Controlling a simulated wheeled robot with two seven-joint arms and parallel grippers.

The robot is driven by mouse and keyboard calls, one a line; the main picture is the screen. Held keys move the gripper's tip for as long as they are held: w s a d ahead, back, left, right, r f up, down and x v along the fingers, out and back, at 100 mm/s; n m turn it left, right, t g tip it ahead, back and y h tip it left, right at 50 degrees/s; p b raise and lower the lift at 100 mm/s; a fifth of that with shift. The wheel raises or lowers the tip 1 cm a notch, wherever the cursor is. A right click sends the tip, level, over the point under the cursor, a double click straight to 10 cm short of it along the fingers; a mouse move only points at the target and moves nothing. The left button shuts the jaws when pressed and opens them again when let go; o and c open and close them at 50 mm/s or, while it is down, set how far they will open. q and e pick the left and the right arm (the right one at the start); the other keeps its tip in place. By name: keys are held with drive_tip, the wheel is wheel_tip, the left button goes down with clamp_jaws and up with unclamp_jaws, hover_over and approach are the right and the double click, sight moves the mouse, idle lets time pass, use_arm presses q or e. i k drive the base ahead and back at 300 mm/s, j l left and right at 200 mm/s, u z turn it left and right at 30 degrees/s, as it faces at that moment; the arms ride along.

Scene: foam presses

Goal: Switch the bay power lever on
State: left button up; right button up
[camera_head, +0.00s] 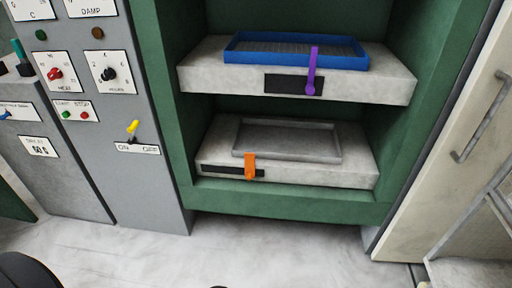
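A lever with a yellow handle (133,126) stands on the grey control panel, left of the green bay. A white label (138,148) below it reads ON at the left and OFF at the right. The handle points up and leans slightly right, toward the OFF side. No label naming this lever is readable. A lever with a teal handle (17,48) and a small blue-handled one (6,114) are at the far left, their labels too small or cut off to read. Neither of my grippers is in view.
The green bay (285,195) holds two grey shelves. The upper bears a blue tray (295,58) and a purple handle (312,75); the lower bears a grey tray (287,155) and an orange handle (250,166). Knobs and red and green buttons surround the lever. The floor in front is clear.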

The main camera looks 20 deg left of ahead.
sight(132, 129)
drive_tip(key=u, duration=1.55)
